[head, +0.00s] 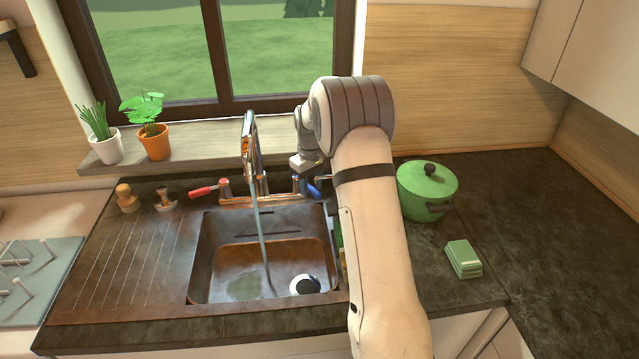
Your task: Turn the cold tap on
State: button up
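The tap (250,155) has a tall metal spout behind the sink (200,265). A thin blue-grey stream (263,235) runs from the spout into the basin. A red-handled lever (203,190) sits left of the spout and points left. A blue lever (313,188), the cold one by its colour, sits right of the spout and is partly hidden by my gripper. My gripper (304,172) is at the blue lever, pointing down. Its fingers are small and partly hidden, so I cannot tell whether it touches the lever or is open or shut.
A white-and-dark round item (304,285) lies in the basin. A green pot (426,190) and green sponges (463,259) stand right of my arm. Two potted plants (155,145) stand on the sill. A wooden brush (127,199) and a stopper-like item (165,200) stand left.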

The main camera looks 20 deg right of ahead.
aim_at(311, 188)
notch_tip(311, 188, up, 8)
jog(key=shift+w+f+b, duration=0.1)
jog(key=shift+b, duration=0.55)
jog(key=s+a+r+m+t, duration=0.1)
jog(key=s+a+r, duration=0.15)
jog(key=s, duration=0.55)
jog(key=s+a+r+m, duration=0.1)
jog(key=s+r, duration=0.3)
jog(key=s, duration=0.5)
jog(key=s+a+r+m+t, duration=0.1)
jog(key=s+a+r, duration=0.15)
jog(key=s, duration=0.55)
jog(key=shift+m+t, duration=0.6)
jog(key=s, duration=0.4)
jog(key=s+f, duration=0.1)
jog(key=s, duration=0.3)
jog(key=s+a+f, duration=0.1)
jog(key=s, duration=0.2)
jog(key=shift+s+f, duration=0.25)
jog(key=shift+s, duration=0.15)
